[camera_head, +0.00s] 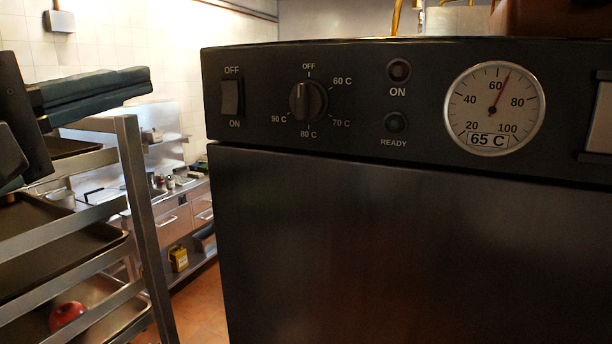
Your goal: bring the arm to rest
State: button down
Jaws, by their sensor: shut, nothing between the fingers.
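My gripper (138,86) shows at the upper left, reaching in from the left edge with its dark fingers pointing right. The fingers lie together and hold nothing. They are in front of the upper part of a metal tray rack (143,215) and left of a dark appliance (400,250), with a visible gap in the picture between fingertips and appliance. The rest of my arm is mostly cut off by the left edge.
The appliance's front carries a power switch (232,98), a temperature knob (308,101) turned to OFF and a round gauge (494,109). The rack holds trays, with a red round thing (66,316) on a low one. A steel counter (176,214) stands behind.

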jog(key=w+d+f+m+t+y+b, duration=0.2)
jog(key=w+d+f+m, duration=0.15)
jog(key=d, duration=0.25)
jog(key=s+d+m+t+y+b, duration=0.4)
jog(key=s+d+m+t, duration=0.2)
jog(key=s+d+m, duration=0.3)
jog(key=d+f, duration=0.1)
jog(key=d, duration=0.2)
jog(key=shift+s+d+m, duration=0.35)
jog(key=shift+s+d, duration=0.05)
jog(key=shift+w, duration=0.1)
